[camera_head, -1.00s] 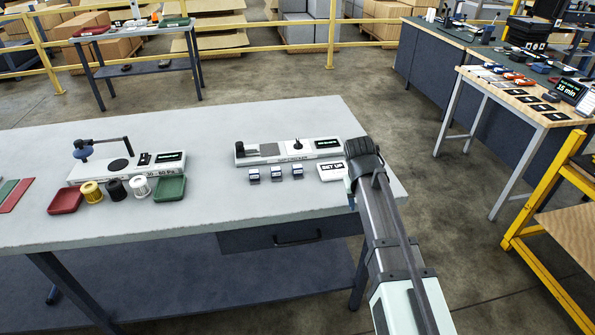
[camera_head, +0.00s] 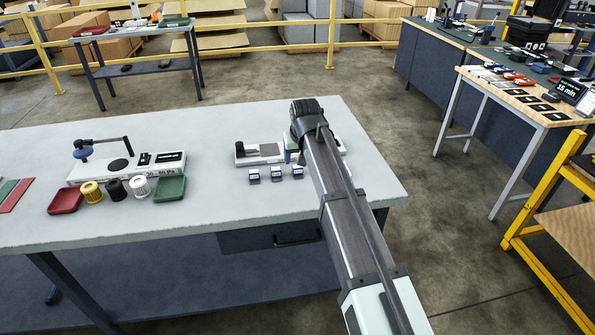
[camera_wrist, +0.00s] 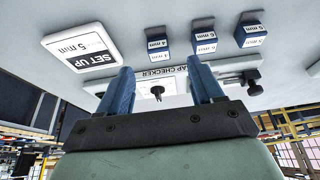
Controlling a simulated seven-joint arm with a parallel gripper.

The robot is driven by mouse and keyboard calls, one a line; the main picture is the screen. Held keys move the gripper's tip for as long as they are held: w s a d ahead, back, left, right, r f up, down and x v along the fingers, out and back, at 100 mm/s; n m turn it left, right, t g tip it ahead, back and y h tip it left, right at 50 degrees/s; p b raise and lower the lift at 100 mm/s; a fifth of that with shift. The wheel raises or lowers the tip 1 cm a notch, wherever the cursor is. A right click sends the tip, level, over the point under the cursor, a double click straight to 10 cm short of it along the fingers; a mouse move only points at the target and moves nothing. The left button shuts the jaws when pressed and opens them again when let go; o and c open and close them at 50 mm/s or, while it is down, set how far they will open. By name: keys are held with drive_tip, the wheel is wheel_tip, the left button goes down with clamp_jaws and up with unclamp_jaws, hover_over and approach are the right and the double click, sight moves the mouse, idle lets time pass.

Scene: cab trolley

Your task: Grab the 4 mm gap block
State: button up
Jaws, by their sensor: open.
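The 4 mm gap block (camera_wrist: 157,47) is a small blue block with a white label, at the left end of a row of three in the wrist view. In the head view it is the rightmost block (camera_head: 297,172). My gripper (camera_wrist: 161,84) is open and empty, its blue fingers apart. In the wrist view the block appears beyond the fingertips, roughly in line with the space between them, not touching them.
Two similar blocks, the middle one (camera_wrist: 203,40) and the end one (camera_wrist: 250,34), stand beside it. The SET UP 5 mm card (camera_wrist: 82,52) lies on the other side. A second device (camera_head: 95,173), trays and spools stand at the table's left. The front tabletop is clear.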

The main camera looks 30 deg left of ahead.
sight(298, 167)
drive_tip(key=shift+w+x, duration=0.15)
drive_tip(key=shift+x, duration=1.75)
drive_tip(key=shift+w+x, duration=0.15)
drive_tip(key=shift+x, duration=1.75)
drive_tip(key=shift+r, duration=0.15)
drive_tip(key=c, duration=1.2)
drive_tip(key=shift+a+r, duration=0.1)
